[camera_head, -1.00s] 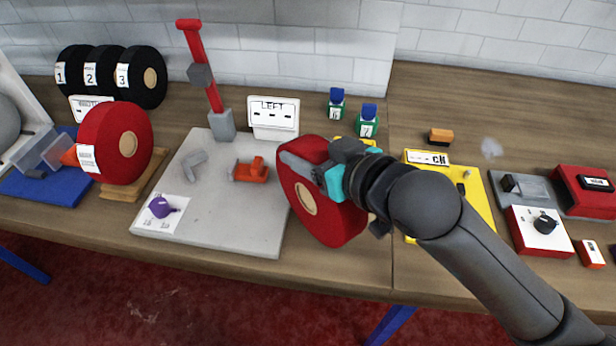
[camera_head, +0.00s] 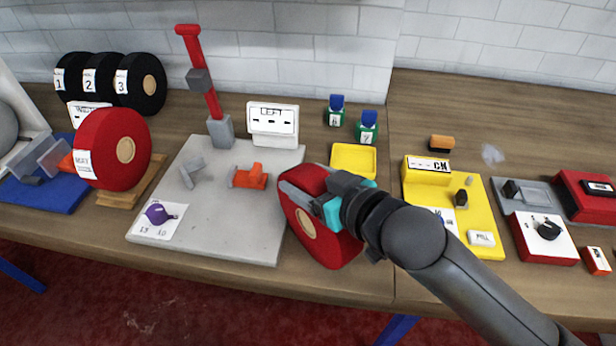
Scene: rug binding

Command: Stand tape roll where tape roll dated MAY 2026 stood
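My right gripper (camera_head: 316,204) is shut on a red tape roll (camera_head: 322,245), gripping its upper part. The roll is upright and slightly tilted, with its tan core facing left. It is at the right front edge of the grey board; I cannot tell whether it touches the table. Another red tape roll (camera_head: 105,150) stands upright on a wooden stand (camera_head: 130,192) at the left. Its white label (camera_head: 83,163) seems to read MAY; the rest is too small to read. My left gripper is not in view.
The grey board (camera_head: 225,225) holds an orange clamp (camera_head: 249,176) and a purple-knobbed dial (camera_head: 158,214). Black rolls numbered 1 to 3 (camera_head: 140,80) stand at the back left. A yellow tray (camera_head: 353,160), yellow fixture (camera_head: 428,178) and red-and-white box (camera_head: 541,238) lie to the right.

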